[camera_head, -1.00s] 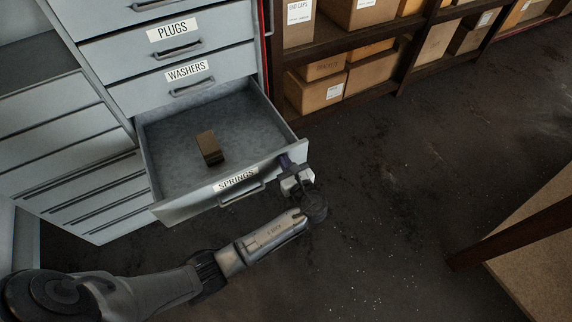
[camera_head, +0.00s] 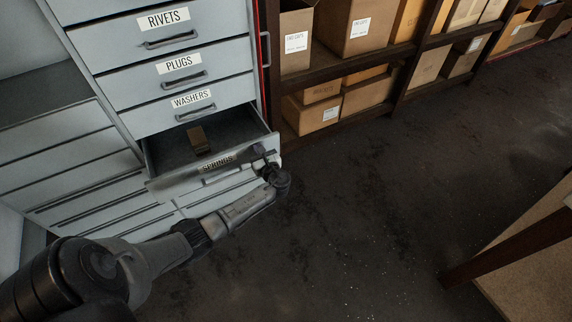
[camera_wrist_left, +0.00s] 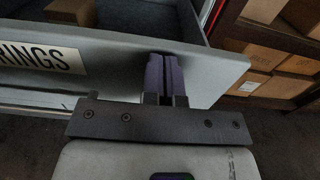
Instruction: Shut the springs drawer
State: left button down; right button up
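The springs drawer (camera_head: 173,187) is partly open at the bottom of the labelled drawers in the grey cabinet. A brown block (camera_head: 199,141) lies inside it. My left gripper (camera_head: 262,158) is at the right end of the drawer front. In the left wrist view, the gripper's two purple-grey fingers (camera_wrist_left: 164,75) are side by side, closed together, against the drawer front (camera_wrist_left: 110,65), to the right of its label. No object shows between them. The drawer handle (camera_head: 222,176) is partly hidden by the gripper and arm. My right gripper is not in view.
Closed drawers labelled washers (camera_head: 190,110), plugs (camera_head: 180,75) and rivets (camera_head: 165,35) are above. A dark shelf (camera_head: 335,134) with cardboard boxes stands to the right. A wooden table (camera_head: 535,255) is at the lower right. The floor between is clear.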

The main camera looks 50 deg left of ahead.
pick_arm(q)
jog(key=a+b, duration=0.1)
jog(key=a, duration=0.2)
jog(key=w+a+b, duration=0.1)
jog(key=a, duration=0.6)
jog(key=shift+w+f+b, duration=0.2)
jog(key=shift+w+b, duration=0.15)
jog(key=shift+b, duration=0.05)
jog(key=a+b, duration=0.2)
jog(key=a, duration=0.1)
jog(key=w+a+b, duration=0.1)
jog(key=a+b, duration=0.1)
jog(key=a, duration=0.2)
jog(key=w+a+b, duration=0.1)
jog(key=a+b, duration=0.1)
jog(key=a, duration=0.1)
jog(key=shift+a+b, duration=0.3)
jog(key=shift+b, duration=0.05)
